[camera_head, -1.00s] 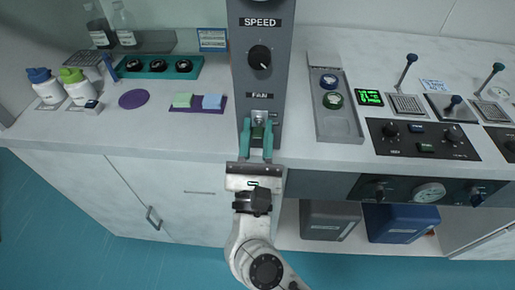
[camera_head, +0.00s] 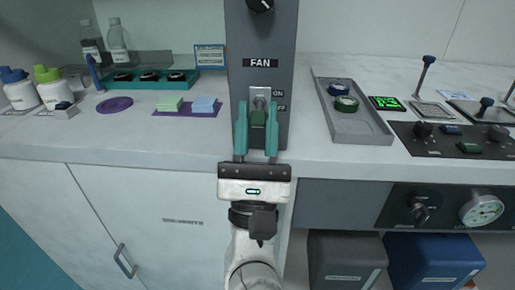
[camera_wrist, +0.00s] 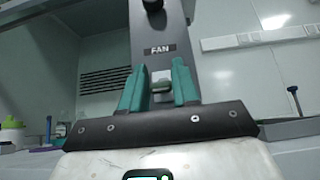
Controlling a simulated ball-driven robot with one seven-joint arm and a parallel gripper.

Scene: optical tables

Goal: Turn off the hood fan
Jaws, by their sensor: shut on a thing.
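The fan switch (camera_head: 259,93) is a small lever on a pale plate, low on the grey control column (camera_head: 283,45), under a "FAN" label (camera_head: 260,63). "ON" and "OFF" marks stand to its right, ON above OFF. My gripper (camera_head: 257,112) comes from below and is shut on the switch lever, a teal finger on either side. A dark green part shows between the fingers. In the wrist view the switch (camera_wrist: 162,86) shows between the fingertips of my gripper (camera_wrist: 159,78). The fingers partly hide the lever, so its exact position is hard to tell.
A black speed knob (camera_head: 260,4) is above the label. Left on the counter are a purple tray (camera_head: 180,113) with two pads, a teal rack (camera_head: 190,79) and bottles. A grey tray (camera_head: 362,124) with two round items and a dark control panel (camera_head: 455,142) stand right.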

